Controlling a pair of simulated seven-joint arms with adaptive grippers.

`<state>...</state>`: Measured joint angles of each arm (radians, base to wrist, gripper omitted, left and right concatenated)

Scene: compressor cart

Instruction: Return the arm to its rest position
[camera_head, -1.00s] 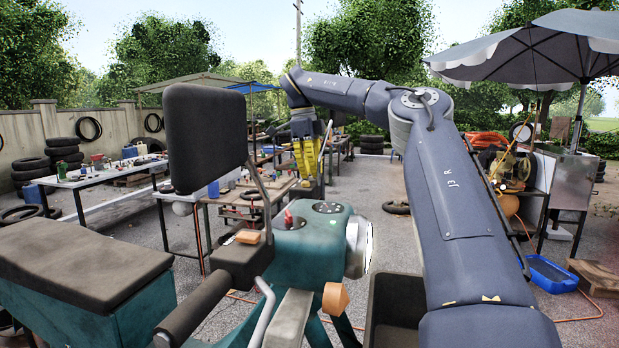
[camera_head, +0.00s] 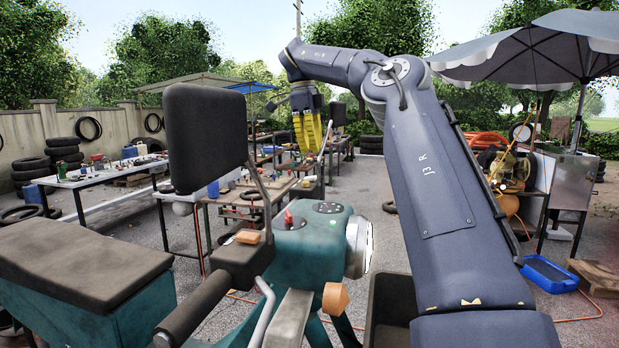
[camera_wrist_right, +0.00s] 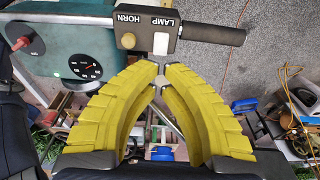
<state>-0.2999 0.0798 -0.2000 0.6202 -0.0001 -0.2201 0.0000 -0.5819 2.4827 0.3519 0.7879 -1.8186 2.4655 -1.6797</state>
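My right arm reaches forward in the head view. My right gripper (camera_head: 309,148) points down with its yellow fingers, in the air above and beyond the teal cart head. In the right wrist view the yellow fingers (camera_wrist_right: 161,72) arch in and their tips come nearly together. I see nothing held between them. Beyond the tips lies a black switch box (camera_wrist_right: 145,38) marked HORN and LAMP, apart from the fingers as far as the head view shows. My left gripper is not in view.
The teal cart has a dark seat (camera_head: 75,260), a dark upright panel (camera_head: 206,135) and a black handle grip (camera_head: 195,308). Work tables (camera_head: 100,175) stand behind at left. A grey umbrella (camera_head: 530,50) and a blue tray (camera_head: 549,274) are at right. The air around the gripper looks clear.

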